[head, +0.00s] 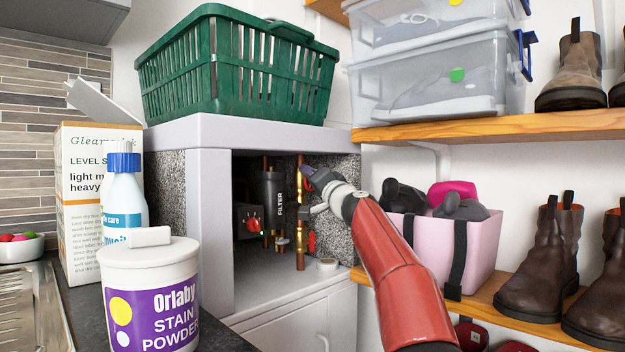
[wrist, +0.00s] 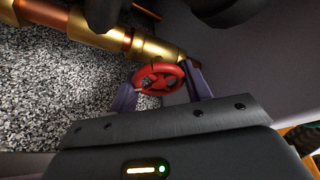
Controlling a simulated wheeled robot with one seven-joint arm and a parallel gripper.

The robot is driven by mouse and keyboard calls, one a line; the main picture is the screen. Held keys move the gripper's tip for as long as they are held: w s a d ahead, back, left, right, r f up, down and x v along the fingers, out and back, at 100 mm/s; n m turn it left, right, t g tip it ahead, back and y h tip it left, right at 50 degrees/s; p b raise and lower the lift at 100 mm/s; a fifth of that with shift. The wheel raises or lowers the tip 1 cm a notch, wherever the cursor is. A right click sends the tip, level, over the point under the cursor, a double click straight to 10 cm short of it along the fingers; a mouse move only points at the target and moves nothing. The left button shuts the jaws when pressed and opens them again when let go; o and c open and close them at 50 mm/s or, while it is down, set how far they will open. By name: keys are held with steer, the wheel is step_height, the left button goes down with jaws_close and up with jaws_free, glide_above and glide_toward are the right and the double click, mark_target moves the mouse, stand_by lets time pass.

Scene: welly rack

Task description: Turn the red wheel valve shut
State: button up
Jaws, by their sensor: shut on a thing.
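The red wheel valve (wrist: 170,68) sits on a brass and copper pipe (wrist: 110,36) in the wrist view. My gripper (wrist: 157,80) is shut on the wheel, with one purple finger at each side of its rim. In the head view my gripper (head: 310,178) reaches into the open cupboard at the upright pipe (head: 300,225). There the wheel is mostly hidden behind the gripper. The wheel's turned position cannot be told.
The grey cupboard (head: 212,235) frames the opening closely. Inside are a black filter (head: 271,195), a box with a red knob (head: 252,224) and a red handle (head: 312,242) lower on the pipe. A pink basket (head: 475,245) stands right of my arm. A tub (head: 150,290) stands front left.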

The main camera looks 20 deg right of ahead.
stand_by(0.4)
steer(key=o, duration=1)
steer(key=b+v, duration=0.6)
steer(key=v, duration=0.1)
steer(key=shift+s+f, duration=0.1)
steer(key=shift+s, duration=0.25)
steer(key=shift+c, duration=0.4)
